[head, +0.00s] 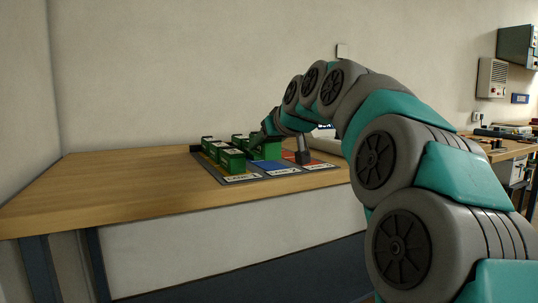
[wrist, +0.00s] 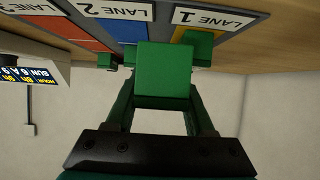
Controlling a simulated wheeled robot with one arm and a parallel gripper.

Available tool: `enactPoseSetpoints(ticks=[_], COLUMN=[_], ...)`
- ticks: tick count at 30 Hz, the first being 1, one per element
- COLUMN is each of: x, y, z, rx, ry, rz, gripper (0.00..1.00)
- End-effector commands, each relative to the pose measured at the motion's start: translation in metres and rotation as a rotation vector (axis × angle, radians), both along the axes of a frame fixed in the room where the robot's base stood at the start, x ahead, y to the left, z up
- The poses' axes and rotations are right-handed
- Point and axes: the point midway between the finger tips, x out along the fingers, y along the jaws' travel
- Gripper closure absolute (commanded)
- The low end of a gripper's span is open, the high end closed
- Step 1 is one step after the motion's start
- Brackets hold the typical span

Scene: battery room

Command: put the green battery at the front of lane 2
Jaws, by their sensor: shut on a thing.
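My gripper (wrist: 163,105) is shut on a green battery (wrist: 165,70), which fills the middle of the wrist view between the two fingers. In the head view the gripper (head: 267,130) is over the lane board, around the blue lane 2 (head: 273,166). The lane 2 label (wrist: 115,10) shows up and left of the held battery in the wrist view. I cannot tell whether the held battery touches the board. Several other green batteries (head: 232,160) stand in the yellow lane 1 and toward the back of the board. The gripper and wrist hide part of lane 2.
The red lane 3 (head: 312,164) lies to the right, with a dark grey upright thing (head: 303,152) at it. The wooden table (head: 110,187) is clear to the left. A lettered sign (wrist: 35,68) shows in the wrist view.

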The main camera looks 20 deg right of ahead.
Motion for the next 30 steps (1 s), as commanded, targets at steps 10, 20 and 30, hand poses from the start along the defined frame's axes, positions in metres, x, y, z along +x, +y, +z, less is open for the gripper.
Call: enactPoseSetpoints(ticks=[10, 20, 30], x=[0.048, 0.084, 0.093], y=[-0.029, -0.052, -0.058], z=[-0.006, -0.009, -0.011], rx=[0.0, 0.0, 0.001], ry=[0.001, -0.002, -0.001], rz=[0.001, -0.001, 0.001], gripper=[1.0, 1.0, 1.0])
